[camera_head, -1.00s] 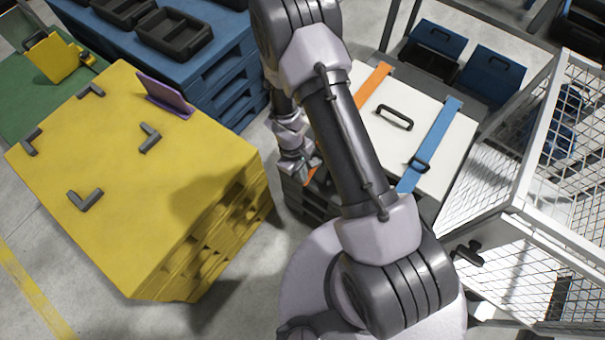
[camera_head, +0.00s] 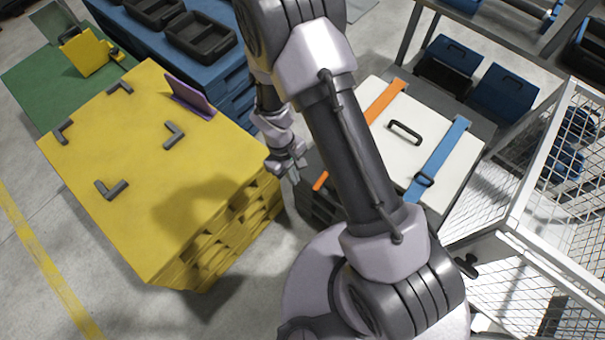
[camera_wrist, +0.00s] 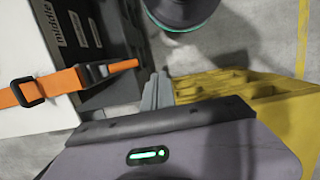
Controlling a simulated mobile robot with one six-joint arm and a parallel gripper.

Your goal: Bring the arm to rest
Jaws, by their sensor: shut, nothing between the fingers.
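My arm stretches up the middle of the head view, with the forearm folded down on its left side. My gripper (camera_head: 292,172) hangs in the gap between the yellow stack and the white-lidded case. In the wrist view the gripper's two fingers (camera_wrist: 158,92) are together, with nothing between them. The fingers point at the gap between the dark case side and the yellow pallets, and I see no contact there. Part of the forearm is hidden behind the upper arm in the head view.
A yellow-topped pallet stack (camera_head: 125,225) with dark corner brackets stands left. A white-lidded case (camera_head: 385,135) with orange and blue straps stands right of the gripper. A mesh cage (camera_head: 530,200) is at far right. Bare floor (camera_head: 70,250) lies at lower left.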

